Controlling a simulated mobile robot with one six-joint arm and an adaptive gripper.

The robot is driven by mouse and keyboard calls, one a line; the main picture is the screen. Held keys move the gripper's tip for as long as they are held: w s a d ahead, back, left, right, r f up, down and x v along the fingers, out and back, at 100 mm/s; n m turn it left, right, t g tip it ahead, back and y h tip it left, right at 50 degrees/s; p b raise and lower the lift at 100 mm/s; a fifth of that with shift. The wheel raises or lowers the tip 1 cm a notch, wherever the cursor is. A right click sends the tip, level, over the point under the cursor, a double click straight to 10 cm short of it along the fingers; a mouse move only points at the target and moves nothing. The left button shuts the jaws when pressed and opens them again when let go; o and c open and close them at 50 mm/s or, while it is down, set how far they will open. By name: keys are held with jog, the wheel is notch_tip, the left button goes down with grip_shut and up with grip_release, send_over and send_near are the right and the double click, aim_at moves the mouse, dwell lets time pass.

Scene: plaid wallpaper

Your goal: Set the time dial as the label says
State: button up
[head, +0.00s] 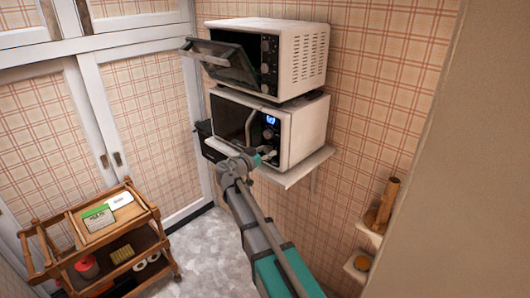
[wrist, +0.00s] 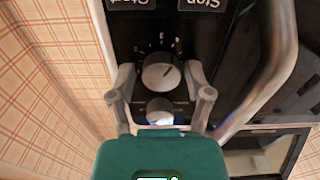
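The microwave (head: 302,130) is white with a black front and a lit blue display (head: 270,120). My gripper (head: 263,155) is at its control panel, at the right of its front. In the wrist view, a round grey dial (wrist: 161,72) with a dark pointer line sits between the fingertips of my gripper (wrist: 160,80). The fingers are apart, with a gap visible on each side. A second knob (wrist: 160,110) lies nearer the palm. Which one is the time dial I cannot tell. A green and white packet (head: 98,218) lies on the cart; its print is unreadable.
A toaster oven (head: 300,55) with its door hanging open stands on top of the microwave. A wall shelf (head: 300,170) carries both. The microwave handle (wrist: 275,85) runs close beside the right finger. A wooden cart (head: 140,238) stands left; floor between is clear.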

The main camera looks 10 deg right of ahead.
jog(key=c, duration=0.7)
jog(key=shift+a, duration=0.25)
grip_shut()
jog(key=shift+d, duration=0.25)
jog(key=shift+n, duration=0.4)
jog(key=n, duration=1.1)
